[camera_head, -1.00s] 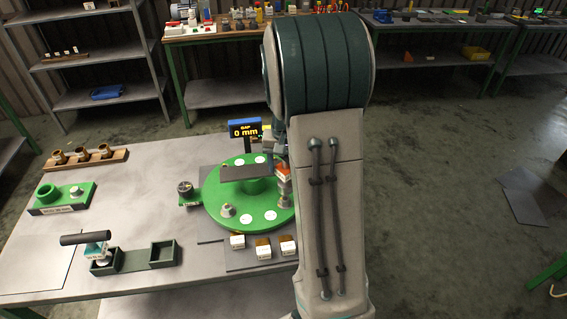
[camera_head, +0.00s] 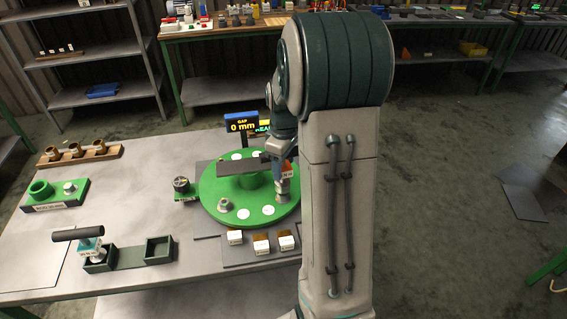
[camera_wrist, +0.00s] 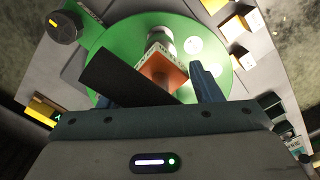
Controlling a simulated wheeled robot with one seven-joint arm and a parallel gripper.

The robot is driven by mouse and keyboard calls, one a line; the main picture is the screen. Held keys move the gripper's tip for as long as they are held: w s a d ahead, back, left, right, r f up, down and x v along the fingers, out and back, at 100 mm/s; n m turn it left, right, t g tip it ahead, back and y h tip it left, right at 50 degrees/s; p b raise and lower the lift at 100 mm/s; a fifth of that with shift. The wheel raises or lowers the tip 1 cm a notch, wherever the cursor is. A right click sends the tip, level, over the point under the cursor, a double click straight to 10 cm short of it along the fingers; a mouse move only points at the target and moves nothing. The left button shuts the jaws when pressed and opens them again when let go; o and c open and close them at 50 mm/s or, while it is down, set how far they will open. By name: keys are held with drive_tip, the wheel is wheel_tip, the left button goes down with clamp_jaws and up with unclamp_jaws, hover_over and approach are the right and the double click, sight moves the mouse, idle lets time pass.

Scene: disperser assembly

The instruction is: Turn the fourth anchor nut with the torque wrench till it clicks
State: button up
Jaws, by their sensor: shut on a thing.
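The torque wrench has a long dark handle (camera_head: 242,165), an orange and white body (camera_head: 287,170) and a grey socket end (camera_head: 282,190) pointing down at the green round plate (camera_head: 210,200). My gripper (camera_wrist: 155,80) is shut on the wrench at its orange body, which also shows in the wrist view (camera_wrist: 165,75). The socket stands over the plate's right side; any nut beneath it is hidden. One grey anchor nut (camera_head: 224,204) shows at the plate's front left. White round spots mark other places on the plate.
A display (camera_head: 241,124) reading "GAP 0 mm" stands behind the plate. Another black-handled tool (camera_head: 78,234) sits in a dark green holder (camera_head: 160,252).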

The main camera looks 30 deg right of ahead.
drive_tip(key=n, duration=0.4)
drive_tip(key=shift+f+n, duration=0.1)
drive_tip(key=shift+n, duration=0.2)
drive_tip(key=n, duration=0.4)
drive_tip(key=shift+w+f, duration=0.1)
drive_tip(key=shift+f, duration=0.05)
drive_tip(key=shift+d+f, duration=0.1)
drive_tip(key=shift+f, duration=0.25)
idle(0.6)
drive_tip(key=shift+f+b, duration=0.9)
drive_tip(key=shift+f, duration=0.45)
